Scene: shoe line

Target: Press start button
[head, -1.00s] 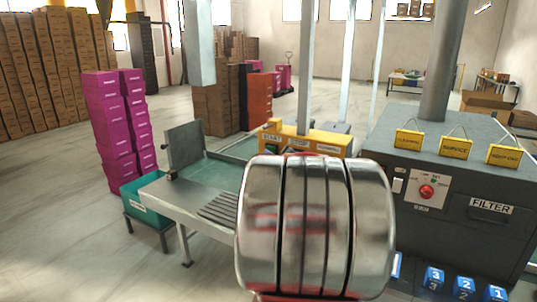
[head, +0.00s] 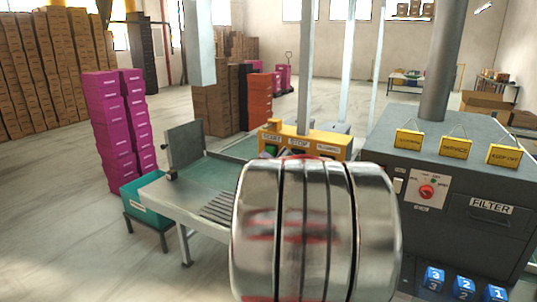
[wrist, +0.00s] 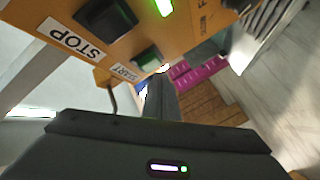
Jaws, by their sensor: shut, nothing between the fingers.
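The yellow control box (head: 325,144) stands over the conveyor in the head view. In the head view my silver arm hides the gripper and part of the box.
A green-topped conveyor table (head: 185,187) runs left of the arm. A dark filter machine (head: 460,185) with a red knob (head: 427,192) stands at the right. A thin bent hook (wrist: 111,98) hangs near the box.

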